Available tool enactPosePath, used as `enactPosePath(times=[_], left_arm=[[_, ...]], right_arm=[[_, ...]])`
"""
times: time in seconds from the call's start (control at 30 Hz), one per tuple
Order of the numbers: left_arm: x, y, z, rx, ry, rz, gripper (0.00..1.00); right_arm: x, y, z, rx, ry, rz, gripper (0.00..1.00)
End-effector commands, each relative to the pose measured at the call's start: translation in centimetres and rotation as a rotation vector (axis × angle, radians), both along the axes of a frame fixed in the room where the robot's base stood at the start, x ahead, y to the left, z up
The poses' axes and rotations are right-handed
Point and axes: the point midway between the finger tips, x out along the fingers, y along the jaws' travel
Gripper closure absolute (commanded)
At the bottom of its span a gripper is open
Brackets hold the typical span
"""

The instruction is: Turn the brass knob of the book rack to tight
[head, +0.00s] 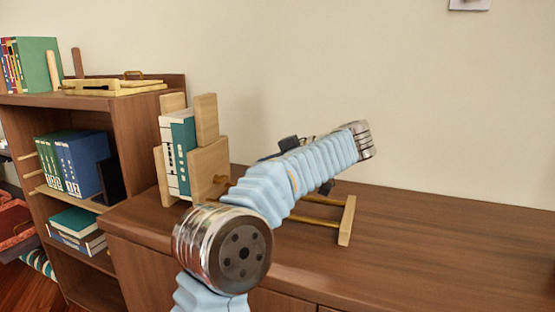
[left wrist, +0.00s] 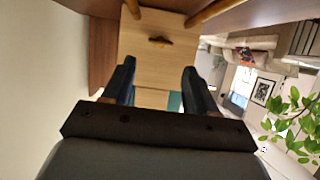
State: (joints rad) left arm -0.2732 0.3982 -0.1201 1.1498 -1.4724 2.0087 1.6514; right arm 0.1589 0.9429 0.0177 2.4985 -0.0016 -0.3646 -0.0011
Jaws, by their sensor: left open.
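The book rack stands on the brown cabinet, with a pale wooden end block (head: 208,166) on the right of its white and teal books (head: 180,155). In the left wrist view the brass knob (left wrist: 160,40) is a short bar lying sideways across the picture on the block's face (left wrist: 150,61). My left gripper (left wrist: 158,68) is open, its two dark fingers pointing at the block, with the knob beyond the gap and apart from them. The forearm hides most of this gripper in the head view.
Two brass rods (head: 315,220) run right from the rack to a wooden foot (head: 347,220). The cabinet top (head: 450,235) is clear to the right. A bookshelf (head: 125,115) with books and a wooden tray stands at the left. A wall rises behind.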

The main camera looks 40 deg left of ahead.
Motion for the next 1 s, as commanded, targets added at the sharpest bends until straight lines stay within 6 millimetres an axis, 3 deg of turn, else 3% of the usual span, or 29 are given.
enactPosePath(times=[0.1, 0.3, 1.0], left_arm=[[0.5, -1.9, 1.3, 0.003, -0.002, -0.003, 0.43], [1.1, -3.8, 1.8, 0.002, 0.0, 0.001, 0.43], [1.2, -4.0, 1.8, 0.001, -0.001, 0.002, 0.43]], right_arm=[[-0.1, 0.3, 1.2, 0.004, 0.002, 0.005, 0.44], [-0.2, 0.5, 1.8, 0.008, 0.004, 0.009, 0.44], [-0.2, 0.6, 1.7, 0.009, 0.004, 0.009, 0.44]])
